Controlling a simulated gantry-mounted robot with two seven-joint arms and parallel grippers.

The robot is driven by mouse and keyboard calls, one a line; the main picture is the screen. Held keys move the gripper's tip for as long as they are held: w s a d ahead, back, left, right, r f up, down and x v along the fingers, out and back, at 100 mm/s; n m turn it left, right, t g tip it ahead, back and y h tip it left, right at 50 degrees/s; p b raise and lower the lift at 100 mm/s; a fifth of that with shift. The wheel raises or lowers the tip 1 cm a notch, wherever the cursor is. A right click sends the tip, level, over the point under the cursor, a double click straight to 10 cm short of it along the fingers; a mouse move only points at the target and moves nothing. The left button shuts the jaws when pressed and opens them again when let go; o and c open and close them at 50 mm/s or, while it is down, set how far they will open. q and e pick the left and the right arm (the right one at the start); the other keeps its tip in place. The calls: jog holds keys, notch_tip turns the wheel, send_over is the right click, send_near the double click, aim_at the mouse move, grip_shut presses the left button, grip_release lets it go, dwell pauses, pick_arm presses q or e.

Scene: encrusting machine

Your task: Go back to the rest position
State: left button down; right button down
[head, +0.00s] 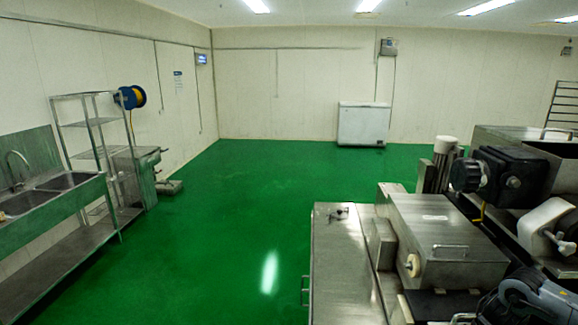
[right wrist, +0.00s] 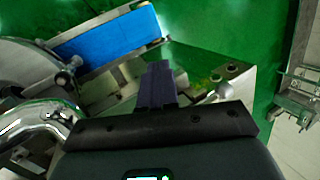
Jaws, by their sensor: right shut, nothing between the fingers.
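My right gripper (right wrist: 158,85) shows in the right wrist view with its dark fingers together and nothing between them. It is over the steel parts of a machine (right wrist: 225,85), close to a blue conveyor belt (right wrist: 105,45). I cannot tell whether the fingers touch the machine. In the head view, part of my right arm shows at the bottom right corner, in front of the steel encrusting machine (head: 440,240); its fingertips are not clear there. My left gripper is in neither view.
A steel sink (head: 60,183) and a wire shelf rack (head: 95,122) stand along the left wall. A white chest freezer (head: 363,125) stands at the back wall. A steel cabinet (head: 340,265) adjoins the machine. The green floor (head: 225,215) between is clear.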

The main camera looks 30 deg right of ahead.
jog(key=s+a+f+n+t+y+p, duration=0.1)
jog(key=s+a+f+t, duration=0.15)
jog(key=a+f, duration=0.65)
jog(key=s+a+f+n+t+y+p, duration=0.1)
jog(key=s+a+f+y, duration=0.3)
jog(key=a, duration=1)
jog(key=w+a+r+t+h+p, duration=0.1)
jog(key=w+a+r+t+h, duration=0.15)
jog(key=a, duration=0.45)
jog(key=w+a+r+t+h+p, duration=0.1)
jog(key=a+r+h, duration=0.25)
jog(key=a, duration=0.35)
jog(key=s+d+r+n+g+h, duration=0.3)
jog(key=s+d+n+g, duration=0.1)
jog(key=s+n, duration=0.3)
jog(key=shift+r+g, duration=0.2)
jog(key=shift+g, duration=0.4)
jog(key=shift+d, duration=0.1)
